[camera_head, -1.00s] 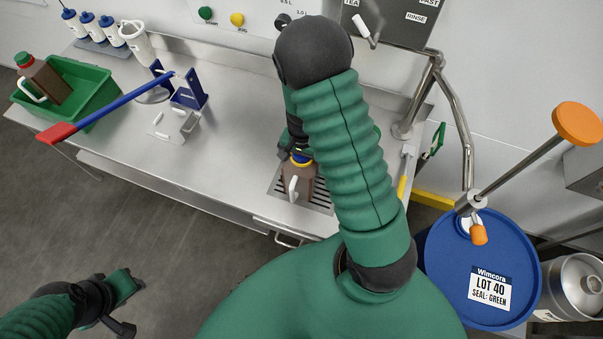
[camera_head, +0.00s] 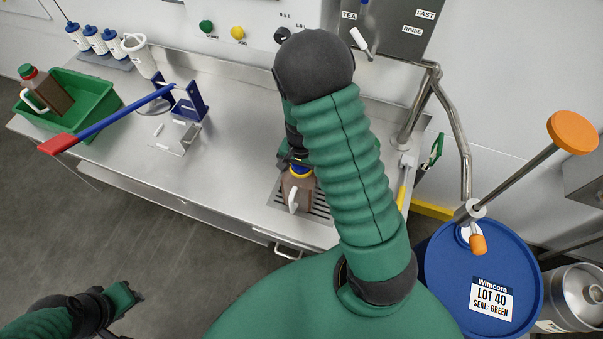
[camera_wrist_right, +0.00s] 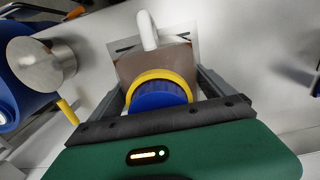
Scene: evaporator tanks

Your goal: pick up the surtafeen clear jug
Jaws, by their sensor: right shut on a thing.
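A brown-looking jug (camera_head: 298,188) with a white handle, a blue cap and a yellow collar is over the slotted drain grate (camera_head: 322,208) in the head view. I cannot tell whether its base touches the grate. My right gripper (camera_head: 294,160) is shut on the jug from above, partly hidden by my arm. In the right wrist view the jug (camera_wrist_right: 158,66) sits between the two fingers of the gripper (camera_wrist_right: 160,84), its cap close to the palm. My left gripper (camera_head: 130,294) is at the lower left, away from the counter, and its opening is unclear.
A green tub (camera_head: 101,92) holds another brown jug (camera_head: 52,92) with a green cap. A blue stand (camera_head: 190,105) with a red-tipped blue bar (camera_head: 110,118) is on the counter. A steel tap pipe (camera_head: 415,105) and a blue drum (camera_head: 455,290) stand to the right.

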